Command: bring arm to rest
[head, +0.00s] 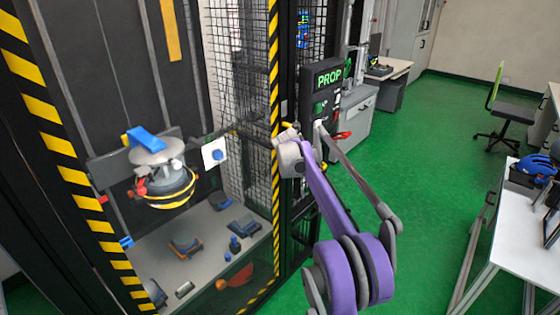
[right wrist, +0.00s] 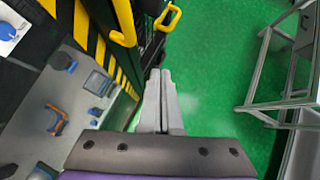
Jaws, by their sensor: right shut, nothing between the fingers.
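My right arm, purple and grey, reaches up from the bottom of the head view. Its gripper (head: 286,137) is small there, in front of the tower's right post near the control panel (head: 328,92) marked "PROP". In the right wrist view the grey fingers of the right gripper (right wrist: 161,76) lie together, shut and empty. They are over the strip between the tower and the green floor, and touch nothing that I can make out. My left gripper is in neither view.
The drop tower's striped frame (head: 98,225) stands at left, with a round capsule (head: 160,178) hanging inside above a grey deck (head: 205,222) with several small parts. A yellow handle (right wrist: 123,24) is ahead of the fingers. A white table (head: 510,235) stands at right; green floor between is clear.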

